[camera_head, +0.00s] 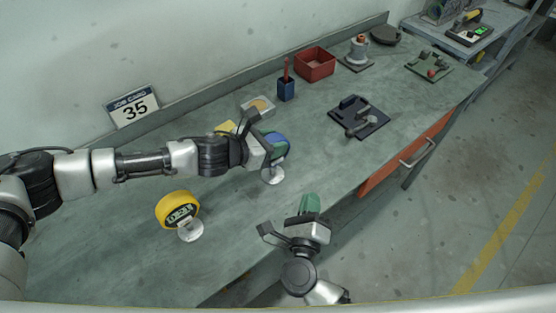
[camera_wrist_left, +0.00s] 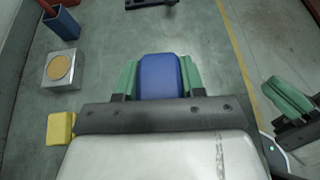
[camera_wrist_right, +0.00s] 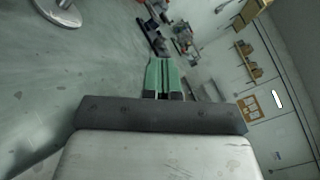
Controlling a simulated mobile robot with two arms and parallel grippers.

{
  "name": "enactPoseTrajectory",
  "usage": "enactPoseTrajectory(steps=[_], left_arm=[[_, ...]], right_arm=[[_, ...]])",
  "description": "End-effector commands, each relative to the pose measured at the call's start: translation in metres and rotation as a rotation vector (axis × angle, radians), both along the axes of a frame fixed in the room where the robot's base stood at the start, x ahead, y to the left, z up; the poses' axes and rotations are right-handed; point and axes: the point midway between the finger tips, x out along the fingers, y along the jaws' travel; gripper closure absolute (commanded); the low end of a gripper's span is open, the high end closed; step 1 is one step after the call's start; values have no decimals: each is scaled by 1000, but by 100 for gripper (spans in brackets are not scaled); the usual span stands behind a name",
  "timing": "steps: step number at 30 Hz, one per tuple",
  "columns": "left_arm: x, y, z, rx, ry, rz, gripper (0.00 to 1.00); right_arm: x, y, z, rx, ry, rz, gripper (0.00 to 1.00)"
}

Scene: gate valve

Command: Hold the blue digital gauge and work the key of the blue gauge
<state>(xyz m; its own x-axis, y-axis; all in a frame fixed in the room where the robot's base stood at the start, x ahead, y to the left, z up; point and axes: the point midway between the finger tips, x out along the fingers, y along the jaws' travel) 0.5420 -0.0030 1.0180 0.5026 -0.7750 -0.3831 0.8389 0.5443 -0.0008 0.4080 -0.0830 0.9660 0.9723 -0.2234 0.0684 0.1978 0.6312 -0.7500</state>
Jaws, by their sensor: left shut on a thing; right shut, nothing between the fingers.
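The blue digital gauge (camera_head: 280,140) is on its stand with a round pale base (camera_head: 272,175) near the middle of the bench in the head view. My left gripper (camera_head: 269,150) is shut on it from the left; in the left wrist view the blue body (camera_wrist_left: 159,77) sits between the two green fingers. The gauge's face and key are hidden in all views. My right gripper (camera_head: 310,203) is shut and empty, at the bench's front edge, right of and nearer than the blue gauge. Its green fingers (camera_wrist_right: 163,76) are together in the right wrist view.
A yellow digital gauge (camera_head: 177,207) stands front left. A yellow block (camera_head: 226,128), a box with a tan disc (camera_head: 258,105) and a blue cup (camera_head: 286,90) are behind the left gripper. A dark plate with a fitting (camera_head: 359,118) and a red bin (camera_head: 315,62) stand farther right.

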Motion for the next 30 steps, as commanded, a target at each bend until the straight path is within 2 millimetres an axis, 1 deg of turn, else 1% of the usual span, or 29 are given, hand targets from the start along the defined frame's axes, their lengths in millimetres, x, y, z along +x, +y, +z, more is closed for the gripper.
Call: enactPoseTrajectory(steps=[7,11,14,24,30], left_arm=[[0,0,1,-1,-1,0,97],[0,0,1,-1,-1,0,97],[0,0,1,-1,-1,0,97],[0,0,1,-1,-1,0,97],[0,0,1,-1,-1,0,97]], right_arm=[[1,0,0,-3,-1,2,100],[7,4,1,-3,-3,2,100],[16,10,1,-3,-3,3,100],[56,36,1,-4,-3,3,100],[70,46,1,-4,-2,4,100]])
